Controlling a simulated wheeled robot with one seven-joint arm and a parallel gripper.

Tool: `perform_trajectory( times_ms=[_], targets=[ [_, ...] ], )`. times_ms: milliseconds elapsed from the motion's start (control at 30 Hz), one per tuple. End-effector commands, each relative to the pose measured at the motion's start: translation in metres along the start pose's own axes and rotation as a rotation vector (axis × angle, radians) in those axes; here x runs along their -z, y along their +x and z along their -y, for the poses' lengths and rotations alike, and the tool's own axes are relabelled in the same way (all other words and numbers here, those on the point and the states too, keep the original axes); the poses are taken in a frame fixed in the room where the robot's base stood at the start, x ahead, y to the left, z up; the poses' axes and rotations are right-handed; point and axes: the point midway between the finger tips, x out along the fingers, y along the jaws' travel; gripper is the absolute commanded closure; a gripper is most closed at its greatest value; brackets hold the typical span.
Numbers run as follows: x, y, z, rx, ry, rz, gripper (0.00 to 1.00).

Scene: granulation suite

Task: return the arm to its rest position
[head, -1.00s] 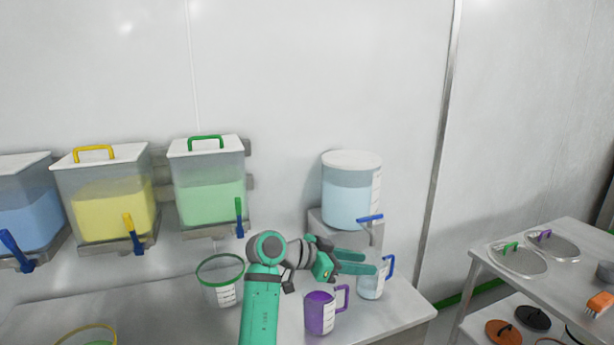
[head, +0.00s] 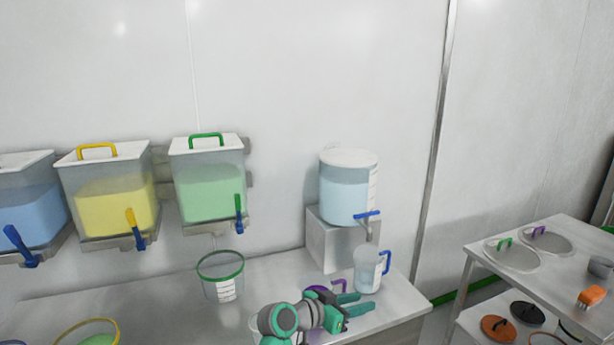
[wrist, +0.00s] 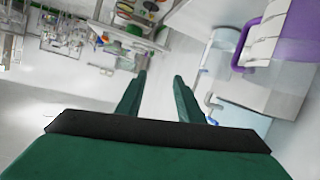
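My gripper (head: 350,305) is low over the front of the bench in the head view, with its two green fingers apart and pointing right. In the wrist view the fingers (wrist: 158,98) are spread with nothing between them. Most of my arm is below the picture's lower edge. A purple jug (head: 318,289) stands behind my gripper and is mostly hidden by it. It also shows at the upper right of the wrist view (wrist: 292,40). A clear jug with a blue handle (head: 368,270) stands beyond the fingertips, under the tap of the round water tank (head: 346,195).
A clear beaker with a green rim (head: 221,280) stands left of my gripper. Bins of yellow (head: 112,203) and green (head: 210,195) material hang on the wall. A yellow-rimmed container (head: 90,335) is at lower left. A metal shelf (head: 560,262) with lids stands right.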

Motion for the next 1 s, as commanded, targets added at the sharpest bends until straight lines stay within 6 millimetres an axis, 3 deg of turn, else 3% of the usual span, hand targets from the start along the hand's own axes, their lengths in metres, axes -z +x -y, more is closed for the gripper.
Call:
perform_trajectory(
  times_ms=[33,233,467,700,1000],
  targets=[
    [-0.024,0.005,-0.003,0.025,-0.039,-0.009,0.66],
    [-0.095,0.017,-0.017,0.144,-0.155,-0.048,0.66],
    [-0.176,0.006,-0.034,0.299,-0.267,-0.082,0.66],
    [-0.253,-0.025,-0.064,0.461,-0.351,-0.107,0.66],
    [-0.328,-0.084,-0.116,0.651,-0.398,-0.125,0.66]
  ],
)
